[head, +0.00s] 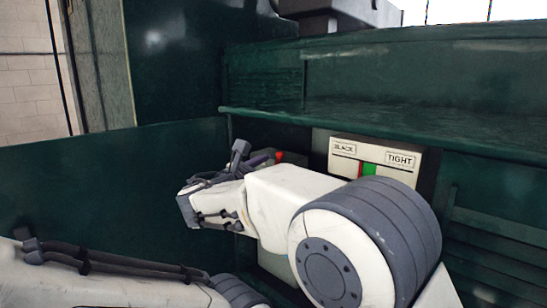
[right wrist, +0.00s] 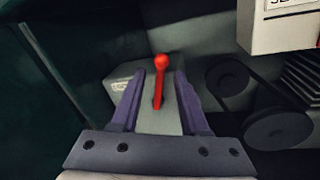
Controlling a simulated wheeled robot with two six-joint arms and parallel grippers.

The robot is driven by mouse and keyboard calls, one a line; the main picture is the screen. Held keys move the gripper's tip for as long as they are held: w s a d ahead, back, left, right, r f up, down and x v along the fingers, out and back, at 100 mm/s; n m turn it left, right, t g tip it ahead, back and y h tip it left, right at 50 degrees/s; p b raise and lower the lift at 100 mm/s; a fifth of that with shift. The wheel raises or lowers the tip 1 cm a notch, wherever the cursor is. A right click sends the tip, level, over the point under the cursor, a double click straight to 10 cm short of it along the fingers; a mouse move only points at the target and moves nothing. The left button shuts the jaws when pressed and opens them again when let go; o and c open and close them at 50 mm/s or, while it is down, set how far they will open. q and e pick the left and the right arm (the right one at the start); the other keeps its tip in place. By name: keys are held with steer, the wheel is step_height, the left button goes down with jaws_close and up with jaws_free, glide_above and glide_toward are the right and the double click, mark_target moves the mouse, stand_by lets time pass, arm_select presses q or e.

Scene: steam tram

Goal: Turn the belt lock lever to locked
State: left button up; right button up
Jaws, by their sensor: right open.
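The belt lock lever (right wrist: 158,88) is red with a round knob and stands upright from a slot in a grey box (right wrist: 122,84) in the right wrist view. In the head view only a bit of red (head: 279,156) shows beside my right gripper (head: 262,158). In the right wrist view my right gripper (right wrist: 160,75) is open, with one dark finger on each side of the lever. Gaps show between the fingers and the lever, so it is not gripped. The label on the box is too small to read. My left gripper is out of view.
A belt and pulleys (right wrist: 278,128) lie right of the fingers. A green ledge (head: 350,115) overhangs, and a green wall (head: 90,185) stands left.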

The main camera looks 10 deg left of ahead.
steer(key=shift+x, duration=0.85)
jaws_close()
